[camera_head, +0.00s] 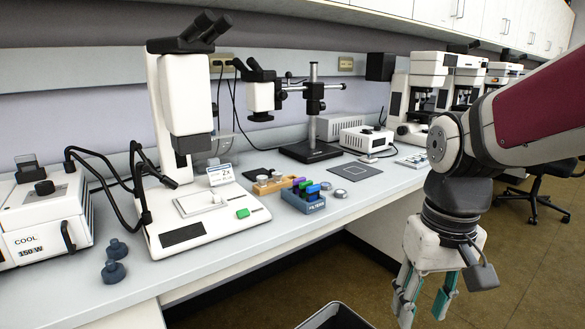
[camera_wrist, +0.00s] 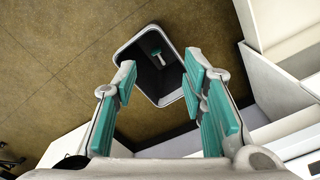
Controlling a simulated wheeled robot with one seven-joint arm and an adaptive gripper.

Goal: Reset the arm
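My arm reaches in from the right in the head view, over the floor in front of the bench. My gripper (camera_head: 424,296) hangs down from it, with teal finger pads apart and nothing between them. In the wrist view my gripper (camera_wrist: 160,85) is also open and empty. A dark bin (camera_wrist: 147,36) with a pale rim stands on the floor beyond the fingers. A small object with a teal-green end (camera_wrist: 157,54) is inside the bin. The bin (camera_head: 335,318) shows only partly at the bottom edge of the head view.
The bench (camera_head: 290,228) carries a white microscope (camera_head: 185,95), a light source box (camera_head: 42,222), a blue rack (camera_head: 303,203) with coloured pieces, and a boom-stand microscope (camera_head: 265,92). A chair (camera_head: 540,188) stands at the far right. Brown floor (camera_head: 520,270) is open around my gripper.

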